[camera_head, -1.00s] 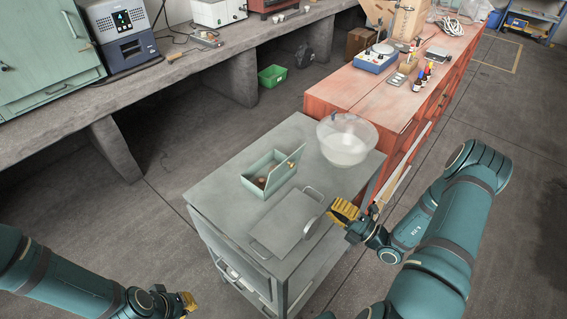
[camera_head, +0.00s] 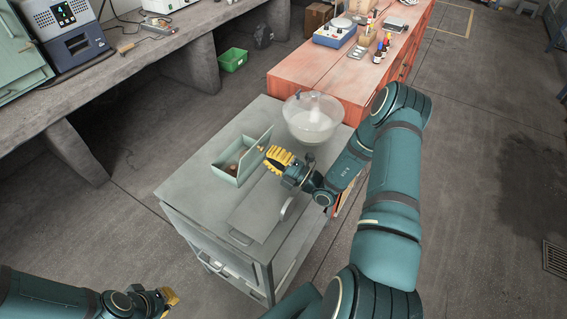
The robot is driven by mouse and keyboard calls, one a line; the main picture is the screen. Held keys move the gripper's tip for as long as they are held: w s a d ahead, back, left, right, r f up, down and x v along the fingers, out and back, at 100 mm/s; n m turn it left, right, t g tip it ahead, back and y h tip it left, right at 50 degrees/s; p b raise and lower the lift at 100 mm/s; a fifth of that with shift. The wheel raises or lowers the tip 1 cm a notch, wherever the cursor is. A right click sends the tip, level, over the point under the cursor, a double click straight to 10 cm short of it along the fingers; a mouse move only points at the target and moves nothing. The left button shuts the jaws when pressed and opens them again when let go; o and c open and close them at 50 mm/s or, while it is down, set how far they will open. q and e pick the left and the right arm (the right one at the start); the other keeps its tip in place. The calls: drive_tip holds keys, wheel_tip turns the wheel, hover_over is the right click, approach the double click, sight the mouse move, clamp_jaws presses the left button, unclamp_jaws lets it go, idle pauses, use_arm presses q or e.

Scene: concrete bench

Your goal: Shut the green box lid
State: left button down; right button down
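The green box (camera_head: 228,168) sits on top of the grey cabinet (camera_head: 183,193). A small brown item (camera_head: 232,169) lies inside the box. My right gripper (camera_head: 275,158) has yellow fingers and is just right of the raised lid; its fingers look close together, but I cannot tell whether they touch the lid or are shut. My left gripper (camera_head: 171,297) is low at the bottom left, away from the cabinet, and its finger gap is not clear.
A clear bowl (camera_head: 312,122) stands on the cabinet behind my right gripper. A flat grey tray with handles (camera_head: 252,217) lies in front of the box, partly under my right arm. A red bench (camera_head: 300,76) adjoins at the back. The cabinet's left side is clear.

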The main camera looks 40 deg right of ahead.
drive_tip(key=shift+w+a+r, duration=0.2)
drive_tip(key=shift+w, duration=0.25)
use_arm(q)
drive_tip(key=shift+r, duration=0.1)
